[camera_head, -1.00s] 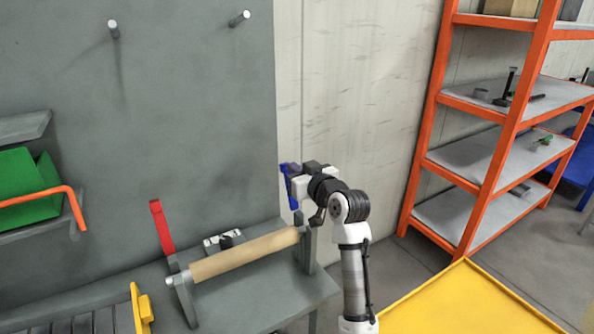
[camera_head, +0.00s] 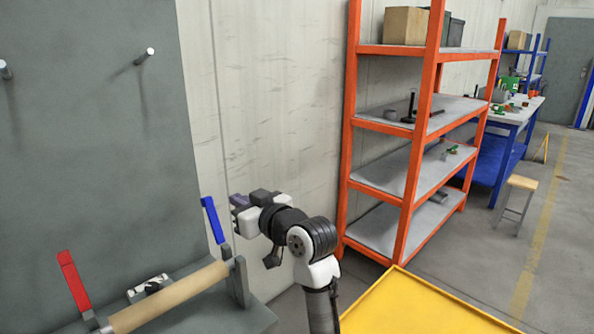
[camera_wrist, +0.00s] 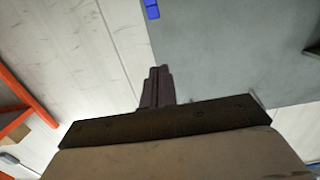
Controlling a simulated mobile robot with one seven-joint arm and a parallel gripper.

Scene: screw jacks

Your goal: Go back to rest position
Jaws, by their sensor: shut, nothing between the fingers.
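My gripper (camera_head: 238,201) is at the end of my raised arm, in front of the pale wall. Its dark fingers are closed together with nothing between them, as the wrist view shows (camera_wrist: 158,84). A blue lever (camera_head: 212,220) stands just left of the gripper in the head view, apart from it. The wrist view shows a bit of blue (camera_wrist: 151,9) at its top edge. A red lever (camera_head: 74,283) stands at the lower left. A tan roller (camera_head: 170,297) lies between the two lever ends above a grey bench.
An orange shelf rack (camera_head: 347,150) stands right of my arm. A yellow surface (camera_head: 420,310) lies at the lower right. A grey panel (camera_head: 100,150) with pegs stands at the left. A blue table (camera_head: 510,115) and a stool (camera_head: 522,184) are farther back, with open floor nearby.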

